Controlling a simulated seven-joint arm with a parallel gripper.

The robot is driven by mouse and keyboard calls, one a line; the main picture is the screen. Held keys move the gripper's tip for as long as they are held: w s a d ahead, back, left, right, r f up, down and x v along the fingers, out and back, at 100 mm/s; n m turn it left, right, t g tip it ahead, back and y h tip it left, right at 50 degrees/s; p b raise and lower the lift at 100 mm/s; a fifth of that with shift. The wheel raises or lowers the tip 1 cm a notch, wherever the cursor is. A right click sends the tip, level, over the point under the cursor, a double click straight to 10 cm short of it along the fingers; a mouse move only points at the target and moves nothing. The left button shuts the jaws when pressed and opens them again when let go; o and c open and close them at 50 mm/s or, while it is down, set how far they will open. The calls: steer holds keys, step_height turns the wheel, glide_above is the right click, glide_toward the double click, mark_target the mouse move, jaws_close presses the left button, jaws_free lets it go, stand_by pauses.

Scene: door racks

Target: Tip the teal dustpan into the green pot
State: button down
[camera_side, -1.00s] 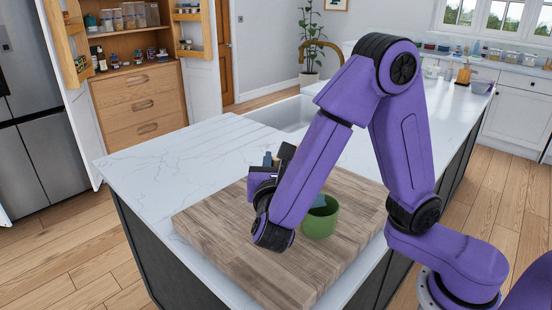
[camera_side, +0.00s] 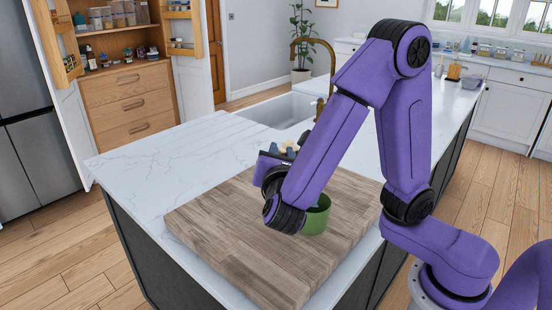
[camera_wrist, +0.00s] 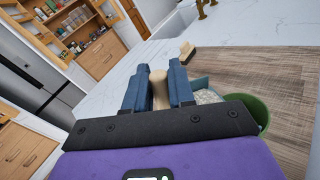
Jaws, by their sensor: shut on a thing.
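My gripper (camera_wrist: 157,90) has blue fingers shut on a beige handle (camera_wrist: 158,92), which appears to belong to the teal dustpan (camera_wrist: 199,84). The dustpan is mostly hidden behind the dark gripper bar, with pale speckled matter (camera_wrist: 208,97) showing in it. The green pot (camera_wrist: 259,107) is beside the dustpan at the right of the wrist view, partly covered by the bar. In the side view, the pot (camera_side: 317,218) stands on the wooden board behind my arm. My gripper (camera_side: 283,152) is above the board there, and the arm hides the dustpan.
The wooden board (camera_side: 215,220) lies on the white island counter (camera_side: 150,160), its front left part clear. A sink (camera_side: 280,110) with a brass tap (camera_side: 315,45) is at the back. A small beige block-like thing (camera_wrist: 187,51) shows beyond the fingers.

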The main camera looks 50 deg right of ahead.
steer(key=shift+s+d+r+m+y, duration=1.25)
steer(key=shift+s+d+m, duration=0.9)
steer(key=shift+d+m, duration=0.95)
steer(key=shift+w+a+f+n+h, duration=0.15)
steer(key=shift+w+a+n+h, duration=0.35)
steer(key=shift+w+a+n, duration=0.65)
steer(key=shift+w+a+f+n+h, duration=0.15)
steer(key=shift+w+a+n+h, duration=0.45)
steer(key=shift+a+n, duration=1)
steer(key=shift+w+a+f+n+h, duration=0.15)
steer(key=shift+w+a+n+h, duration=0.3)
steer(key=shift+w+a+n, duration=0.7)
steer(key=shift+s+n, duration=0.25)
steer(key=shift+n, duration=0.05)
